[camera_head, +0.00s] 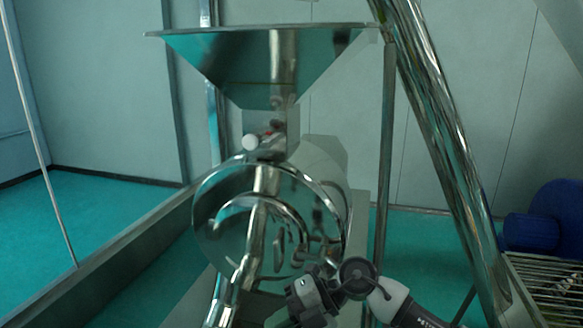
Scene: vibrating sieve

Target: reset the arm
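My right arm comes in from the bottom right, light grey with dark joints. Its wrist and gripper end (312,300) is at the bottom centre, in front of the lower part of a shiny metal machine. I cannot make out the fingertips or whether they hold anything. The machine has a wide steel hopper (245,62) on top and a round polished drum cover (228,225) below it. A small white knob (251,142) sits between them. I cannot tell whether the arm touches the machine. My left gripper is not in view.
A thick slanted steel tube (440,130) runs down on the right of the machine, and a thin upright post (385,150) stands beside the hopper. A blue motor-like body (555,215) and a slatted rack (550,285) are at the far right. Green floor (100,215) is open at left.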

